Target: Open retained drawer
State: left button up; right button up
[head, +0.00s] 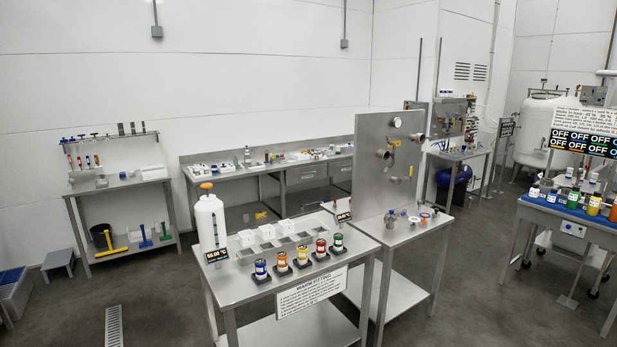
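Steel drawers show under the long workbench (225,170) against the back wall. One drawer front (306,174) is near the middle of the bench, and another drawer front (341,169) is to its right. Both look closed, with small handles or labels too small to make out. The steel panel partly hides the right end of the bench. I cannot tell which drawer is the retained one. Neither of my grippers is in view.
A steel table (235,289) with a white cylinder (210,228) and several coloured cans stands in front of the bench. An upright steel panel (372,160) stands on the adjoining table. Open floor (150,290) lies to the left, with a grey step stool (58,260).

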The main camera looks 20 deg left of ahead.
aim_at(297, 169)
jog(key=u, duration=2)
jog(key=i, duration=6.05)
jog(key=z, duration=2.25)
jog(key=i, duration=1.6)
